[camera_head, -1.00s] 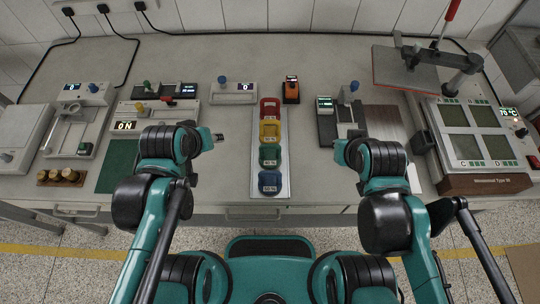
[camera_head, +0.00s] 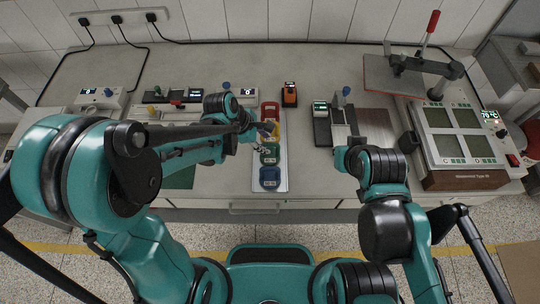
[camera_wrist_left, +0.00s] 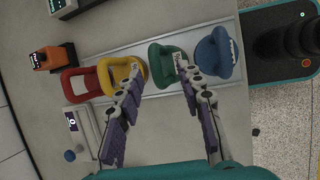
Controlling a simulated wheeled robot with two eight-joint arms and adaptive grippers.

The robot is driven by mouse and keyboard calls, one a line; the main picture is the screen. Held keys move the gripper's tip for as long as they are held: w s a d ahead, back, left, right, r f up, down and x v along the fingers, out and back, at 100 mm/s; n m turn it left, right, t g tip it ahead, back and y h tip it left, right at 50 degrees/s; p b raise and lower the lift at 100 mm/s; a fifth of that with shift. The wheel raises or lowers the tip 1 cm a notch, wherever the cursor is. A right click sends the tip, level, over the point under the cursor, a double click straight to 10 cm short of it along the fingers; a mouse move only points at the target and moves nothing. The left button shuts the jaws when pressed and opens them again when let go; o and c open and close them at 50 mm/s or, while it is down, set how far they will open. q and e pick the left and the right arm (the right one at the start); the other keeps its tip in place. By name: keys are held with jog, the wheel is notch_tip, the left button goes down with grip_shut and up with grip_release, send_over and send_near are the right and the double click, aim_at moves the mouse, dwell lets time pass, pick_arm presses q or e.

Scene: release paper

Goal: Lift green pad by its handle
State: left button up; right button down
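The green pad (camera_head: 269,155), with a raised loop handle, sits on a pale strip (camera_head: 282,186) between the yellow pad (camera_head: 273,128) and the blue pad (camera_head: 270,178). My left gripper (camera_head: 266,140) is above the strip, close to the green and yellow pads. In the left wrist view, its two purple-padded fingers (camera_wrist_left: 158,76) are spread and empty. The green pad (camera_wrist_left: 163,72) shows between and beyond their tips; contact cannot be told. The right finger covers part of its label side.
The red pad (camera_head: 269,111) stands at the strip's far end. An orange device (camera_head: 289,94) is behind it. A dark device with a blue knob (camera_head: 340,115) stands to the right, and a heated plate unit (camera_head: 458,130) further right. Bare table lies between strip and devices.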

aim_at(269, 144)
pick_arm(q)
jog(key=x, duration=0.1)
jog(key=b+x, duration=0.1)
jog(key=x, duration=0.3)
jog(key=shift+w, duration=0.3)
jog(key=shift+r, duration=0.1)
grip_shut()
